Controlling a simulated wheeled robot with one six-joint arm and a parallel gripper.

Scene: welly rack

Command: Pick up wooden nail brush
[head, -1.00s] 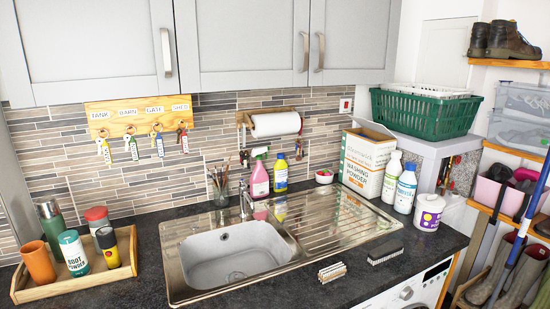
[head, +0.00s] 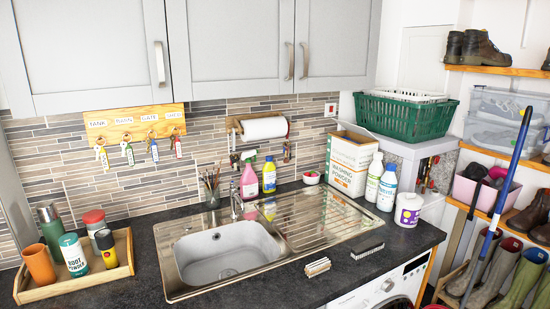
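The wooden nail brush (head: 317,267) lies on the dark worktop (head: 285,290) in front of the sink's drainer, near the front edge. It is small, with a pale wooden body and light bristles. A dark brush (head: 367,249) lies to its right, apart from it. My gripper is not in the head view.
The steel sink (head: 226,250) is left of the brush, its drainer (head: 318,222) behind. A wooden tray (head: 72,284) with bottles and cups stands at the left. A washing powder box (head: 349,162) and white bottles stand back right. A washing machine (head: 385,287) is below the worktop.

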